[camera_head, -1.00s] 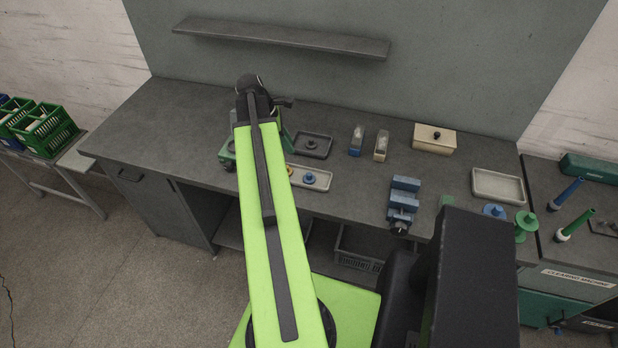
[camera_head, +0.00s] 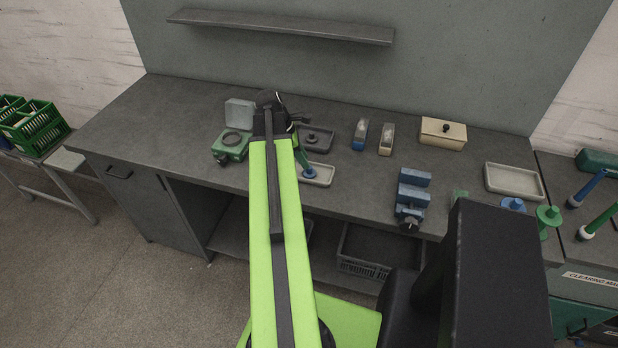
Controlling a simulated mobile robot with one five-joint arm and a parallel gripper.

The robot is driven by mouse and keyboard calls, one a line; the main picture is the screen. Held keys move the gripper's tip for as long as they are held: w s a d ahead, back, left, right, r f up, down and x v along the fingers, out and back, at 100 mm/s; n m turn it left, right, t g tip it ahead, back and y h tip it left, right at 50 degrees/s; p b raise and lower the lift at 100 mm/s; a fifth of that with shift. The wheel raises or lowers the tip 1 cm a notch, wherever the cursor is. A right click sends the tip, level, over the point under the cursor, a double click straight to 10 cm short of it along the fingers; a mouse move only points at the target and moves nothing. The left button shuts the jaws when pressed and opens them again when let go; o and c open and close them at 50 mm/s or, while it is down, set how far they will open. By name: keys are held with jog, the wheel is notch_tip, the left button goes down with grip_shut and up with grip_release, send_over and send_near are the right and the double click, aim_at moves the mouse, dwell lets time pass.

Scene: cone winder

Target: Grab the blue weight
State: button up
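The small blue weight (camera_head: 309,172) sits in a pale shallow tray (camera_head: 326,180) near the middle of the workbench, and the arm partly covers the tray's left side. My gripper (camera_head: 303,160) is at the end of my lime-green arm, just above and beside the weight. Only a green finger part of it shows. Whether it touches the weight, and whether the fingers are open or shut, I cannot tell.
A green scale (camera_head: 231,147) stands to the left of the arm and a dark tray (camera_head: 318,138) behind the pale one. Two small blocks (camera_head: 360,134), a beige box (camera_head: 442,133) and a blue vise (camera_head: 412,196) stand to the right. A wall shelf (camera_head: 280,27) hangs above.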

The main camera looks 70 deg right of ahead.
aim_at(310, 171)
jog(key=b+x, duration=0.3)
jog(key=x, duration=0.1)
jog(key=shift+d+f, duration=0.1)
jog(key=shift+f, duration=0.25)
jog(key=shift+r, duration=0.2)
grip_shut()
